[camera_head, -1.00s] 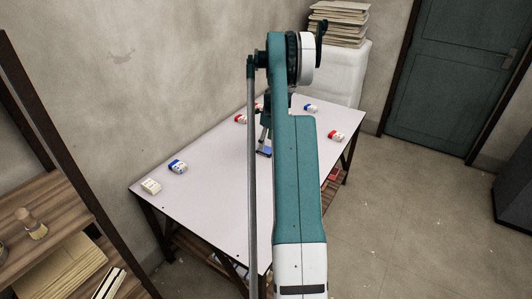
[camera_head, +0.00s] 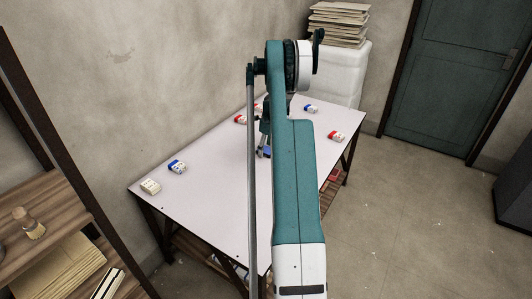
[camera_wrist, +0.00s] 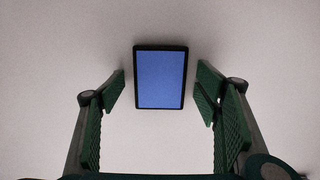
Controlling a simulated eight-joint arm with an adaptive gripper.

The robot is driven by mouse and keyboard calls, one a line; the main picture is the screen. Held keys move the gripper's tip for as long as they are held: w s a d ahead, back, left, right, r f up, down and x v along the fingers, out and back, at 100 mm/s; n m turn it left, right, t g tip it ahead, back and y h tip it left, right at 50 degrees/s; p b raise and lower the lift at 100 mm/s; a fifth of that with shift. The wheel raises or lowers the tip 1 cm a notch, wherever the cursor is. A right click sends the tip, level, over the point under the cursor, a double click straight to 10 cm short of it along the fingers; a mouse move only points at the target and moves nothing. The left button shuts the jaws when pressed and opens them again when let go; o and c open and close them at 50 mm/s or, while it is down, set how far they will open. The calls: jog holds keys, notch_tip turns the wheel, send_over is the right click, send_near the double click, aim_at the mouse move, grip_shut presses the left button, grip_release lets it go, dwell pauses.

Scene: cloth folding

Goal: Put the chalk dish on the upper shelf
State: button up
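A flat blue rectangle with a dark rim (camera_wrist: 160,80) lies on the pale table top in the wrist view. It may be the chalk dish; I see no chalk in it. Only a small blue part of it (camera_head: 267,152) shows in the head view, beside my arm. My gripper (camera_wrist: 160,88) is open, with one green-padded finger on each side of the blue rectangle and a gap on both sides. In the head view my gripper (camera_head: 263,145) is low over the table, mostly behind my arm. A wooden shelf (camera_head: 62,208) stands at the left edge.
Several small red-and-white or blue-and-white boxes, such as one at the right (camera_head: 338,136), lie on the table (camera_head: 215,205). A cream box (camera_head: 150,186) is at its left end. A wall runs behind the table.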

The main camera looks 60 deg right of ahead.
aim_at(266, 150)
jog(key=c, duration=1.1)
jog(key=shift+r, duration=0.1)
jog(key=shift+r+p, duration=0.95)
jog(key=shift+r, duration=4)
